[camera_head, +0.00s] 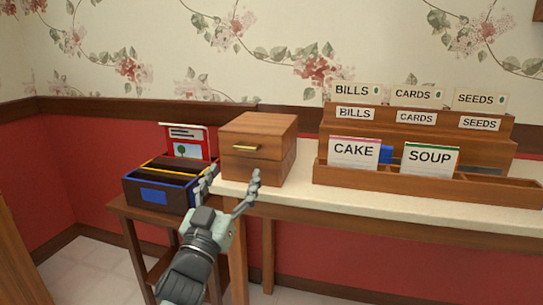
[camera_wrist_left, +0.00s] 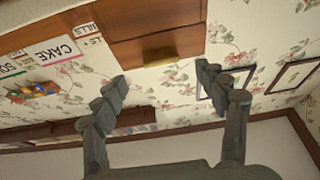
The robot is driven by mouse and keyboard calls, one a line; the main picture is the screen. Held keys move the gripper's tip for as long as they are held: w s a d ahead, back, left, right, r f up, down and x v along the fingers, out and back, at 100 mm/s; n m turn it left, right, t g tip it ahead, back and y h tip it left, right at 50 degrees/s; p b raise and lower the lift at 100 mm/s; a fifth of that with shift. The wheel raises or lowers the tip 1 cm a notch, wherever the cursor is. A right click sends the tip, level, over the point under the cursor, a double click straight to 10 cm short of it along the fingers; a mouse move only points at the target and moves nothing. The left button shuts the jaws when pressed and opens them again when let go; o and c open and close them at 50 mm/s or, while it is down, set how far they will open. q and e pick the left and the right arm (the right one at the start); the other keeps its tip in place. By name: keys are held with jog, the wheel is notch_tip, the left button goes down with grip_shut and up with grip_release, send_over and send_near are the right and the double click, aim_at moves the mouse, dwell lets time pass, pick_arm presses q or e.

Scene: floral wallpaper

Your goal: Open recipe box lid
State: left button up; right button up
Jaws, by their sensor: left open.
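The recipe box (camera_head: 284,152) is a brown wooden box at the left end of the pale counter. Its lid (camera_head: 262,127) is down, with a brass handle (camera_head: 247,147) on its front. My left gripper (camera_head: 233,176) is open and empty in front of the box, below the handle in the picture, with its fingers spread. In the left wrist view the box (camera_wrist_left: 190,38) is at the top and the brass handle (camera_wrist_left: 160,54) lies just beyond the gap between the open fingertips (camera_wrist_left: 161,76). My right gripper is not in view.
A dark file box (camera_head: 153,196) with a red card stands on a small side table (camera_head: 122,213) left of the counter. A tiered wooden rack (camera_head: 334,179) with CAKE (camera_head: 353,152) and SOUP (camera_head: 430,158) cards stands to the right. The counter's front strip (camera_head: 370,201) is bare.

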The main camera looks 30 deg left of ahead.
aim_at(244, 150)
pick_arm(q)
jog(key=x, duration=0.4)
jog(key=p+x, duration=0.1)
jog(key=x, duration=0.1)
jog(key=shift+w+a+r, duration=0.1)
jog(key=shift+w+r, duration=0.15)
jog(key=shift+r, duration=0.15)
jog(key=shift+w+a+r, duration=0.1)
jog(key=shift+w, duration=0.3)
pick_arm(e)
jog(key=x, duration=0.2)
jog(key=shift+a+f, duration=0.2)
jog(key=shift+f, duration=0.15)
pick_arm(q)
jog(key=shift+c, duration=0.2)
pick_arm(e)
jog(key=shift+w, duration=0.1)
